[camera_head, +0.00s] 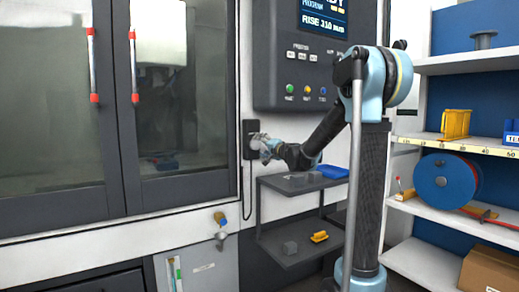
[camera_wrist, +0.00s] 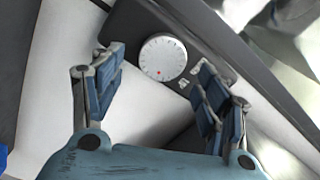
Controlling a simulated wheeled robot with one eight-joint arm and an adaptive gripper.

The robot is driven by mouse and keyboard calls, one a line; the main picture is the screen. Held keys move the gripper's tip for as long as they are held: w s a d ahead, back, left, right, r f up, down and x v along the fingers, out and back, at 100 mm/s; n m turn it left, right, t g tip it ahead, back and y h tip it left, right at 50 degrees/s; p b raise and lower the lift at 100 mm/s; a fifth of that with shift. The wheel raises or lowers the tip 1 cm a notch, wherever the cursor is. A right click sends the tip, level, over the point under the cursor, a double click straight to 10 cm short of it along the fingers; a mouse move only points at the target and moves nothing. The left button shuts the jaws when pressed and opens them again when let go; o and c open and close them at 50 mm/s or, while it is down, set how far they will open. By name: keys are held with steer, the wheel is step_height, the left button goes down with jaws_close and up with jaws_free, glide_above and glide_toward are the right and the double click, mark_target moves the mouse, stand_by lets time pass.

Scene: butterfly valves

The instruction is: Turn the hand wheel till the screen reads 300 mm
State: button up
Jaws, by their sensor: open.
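The hand wheel (camera_wrist: 163,57) is a pale round dial with marks round its rim and a red dot near its lower edge. It sits on a dark pendant (camera_wrist: 128,22), which also shows on the machine front in the head view (camera_head: 249,139). My gripper (camera_wrist: 159,62) is open, one finger on each side of the wheel in the wrist view, with gaps showing. In the head view my gripper (camera_head: 262,146) is close in front of the pendant and hides the wheel. The screen (camera_head: 323,18) shows a RISE line in mm; its number is small, seemingly 310 or 110.
A control panel (camera_head: 305,75) with coloured buttons is above my gripper. A dark two-tier shelf (camera_head: 285,208) with small parts stands below my forearm. Machine doors with red-ended handles (camera_head: 133,65) are at left. A white storage rack (camera_head: 425,147) is at right.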

steer(key=v, duration=0.9)
steer(key=shift+o, duration=0.2)
steer(key=shift+w+d, duration=0.1)
glide_toward(256, 145)
steer(key=shift+m, duration=0.3)
steer(key=x, duration=0.8)
steer(key=shift+w, duration=0.3)
stand_by(0.4)
steer(key=shift+r, duration=0.1)
steer(key=c, duration=1.1)
